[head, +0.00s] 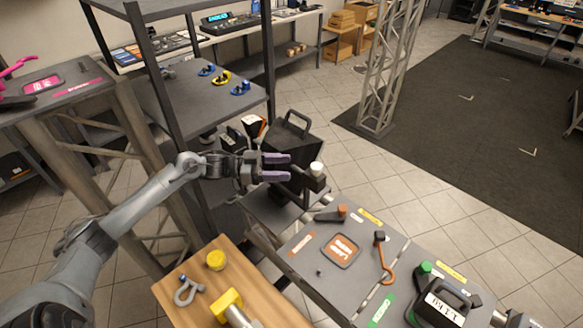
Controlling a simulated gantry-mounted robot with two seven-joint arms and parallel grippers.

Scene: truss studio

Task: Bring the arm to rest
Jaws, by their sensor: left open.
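My left arm (145,205) reaches in from the lower left. My left gripper (290,167), with purple finger pads, is open, its two fingers apart and pointing right. Nothing shows between the fingers. In the picture it overlaps a black case with a top handle (298,127); I cannot tell whether they touch. A white-topped dark object (316,170) shows just beyond the fingertips. My right gripper is not in view.
A grey table (310,275) carries an orange-marked plate (341,250), orange-ended tools and a black weight (440,308). A wooden bench (255,283) holds a yellow mallet (228,304), a yellow disc (216,259) and a shackle (187,291). A dark shelf (190,110) stands behind my arm.

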